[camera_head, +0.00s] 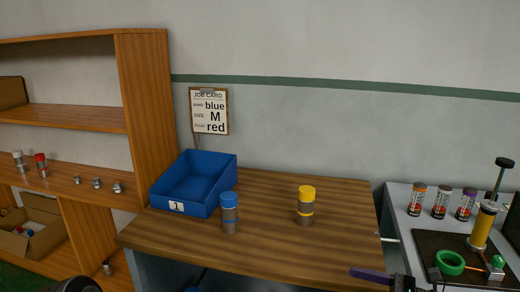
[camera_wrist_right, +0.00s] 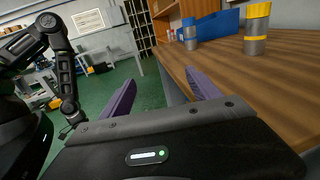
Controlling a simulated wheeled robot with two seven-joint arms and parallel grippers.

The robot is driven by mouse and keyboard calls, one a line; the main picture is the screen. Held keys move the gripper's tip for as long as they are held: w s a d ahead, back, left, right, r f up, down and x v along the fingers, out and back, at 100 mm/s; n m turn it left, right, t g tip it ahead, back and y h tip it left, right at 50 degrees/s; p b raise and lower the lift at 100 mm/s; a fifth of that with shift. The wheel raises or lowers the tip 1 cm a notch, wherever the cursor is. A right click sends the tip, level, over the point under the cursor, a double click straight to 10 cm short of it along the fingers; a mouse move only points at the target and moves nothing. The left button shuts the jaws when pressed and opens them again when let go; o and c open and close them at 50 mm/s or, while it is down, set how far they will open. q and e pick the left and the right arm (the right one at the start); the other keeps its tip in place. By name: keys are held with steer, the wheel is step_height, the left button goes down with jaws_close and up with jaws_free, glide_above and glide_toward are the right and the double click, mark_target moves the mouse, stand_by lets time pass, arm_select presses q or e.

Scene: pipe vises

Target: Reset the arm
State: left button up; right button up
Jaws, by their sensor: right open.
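My right gripper (camera_wrist_right: 160,80) is open, with its two purple fingers apart and nothing between them. One purple finger (camera_head: 371,276) also shows in the head view, low by the table's front right corner. A grey pipe piece with a blue cap and band (camera_head: 229,213) stands upright on the wooden table (camera_head: 270,240), just right of the blue bin. A grey piece with a yellow cap and band (camera_head: 306,205) stands upright farther right. Both stand apart from the gripper. My left gripper is not in view.
A blue bin (camera_head: 208,171) labelled 1 sits at the table's back left. A job card (camera_head: 209,111) reads blue, M, red. Shelves (camera_head: 143,110) stand left. A grey bench (camera_head: 402,193) at right holds cans, a green tape roll (camera_head: 450,262) and a yellow pump-like tool (camera_head: 482,228).

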steer(key=s+a+f+n+g+h, duration=0.2)
steer(key=s+a+f, duration=0.15)
steer(key=f, duration=0.35)
steer(key=s+a+f+n+g+h, duration=0.2)
steer(key=s+a+f, duration=0.15)
steer(key=f, duration=0.35)
steer(key=s+a+f+n+g+h, duration=0.1)
steer(key=s+a+f+n+g, duration=0.2)
steer(key=f, duration=0.4)
arm_select(q)
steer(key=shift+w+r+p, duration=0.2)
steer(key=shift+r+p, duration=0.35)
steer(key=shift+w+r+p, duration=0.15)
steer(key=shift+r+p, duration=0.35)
steer(key=shift+p, duration=0.05)
arm_select(e)
steer(key=s+a+f+n+h, duration=0.3)
steer(key=s+f+n, duration=0.3)
steer(key=s+n, duration=0.1)
steer(key=s+a+f+n+h, duration=0.2)
steer(key=s+f+n+h, duration=0.2)
steer(key=s+f+n, duration=0.3)
steer(key=shift+s+a, duration=0.4)
steer(key=shift+s, duration=0.1)
